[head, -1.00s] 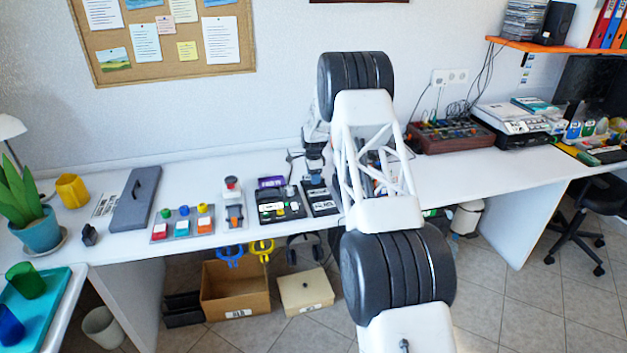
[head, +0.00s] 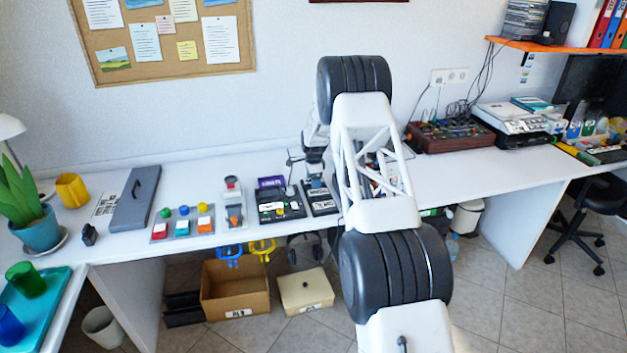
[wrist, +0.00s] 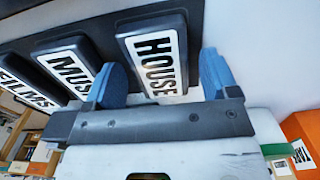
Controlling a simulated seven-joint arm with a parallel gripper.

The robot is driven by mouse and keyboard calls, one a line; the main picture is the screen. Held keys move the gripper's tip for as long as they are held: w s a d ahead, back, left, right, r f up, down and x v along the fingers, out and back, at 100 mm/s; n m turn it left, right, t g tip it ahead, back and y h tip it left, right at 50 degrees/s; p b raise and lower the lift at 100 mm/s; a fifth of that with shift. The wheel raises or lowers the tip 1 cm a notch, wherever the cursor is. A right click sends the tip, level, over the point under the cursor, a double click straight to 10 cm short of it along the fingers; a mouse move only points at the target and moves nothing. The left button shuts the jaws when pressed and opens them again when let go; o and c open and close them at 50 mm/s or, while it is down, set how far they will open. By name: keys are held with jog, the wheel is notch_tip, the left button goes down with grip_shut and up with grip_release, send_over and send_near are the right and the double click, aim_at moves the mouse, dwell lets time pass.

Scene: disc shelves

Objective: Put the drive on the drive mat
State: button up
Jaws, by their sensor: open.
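A black drive labelled HOUSE (wrist: 156,62) shows in the wrist view, in a row with black pieces labelled MUS… (wrist: 72,66) and FILMS (wrist: 24,88). My gripper (wrist: 162,62) is open. In the head view my gripper (head: 316,182) is small, above a black tray with white labels (head: 321,203). I cannot tell which thing is the drive mat.
A brown control box (head: 452,138) stands right. My arm hides part of the desk.

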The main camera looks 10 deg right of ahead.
jog(key=shift+r, duration=0.1)
notch_tip(320, 180, up, 12)
dwell(0.9)
dwell(0.3)
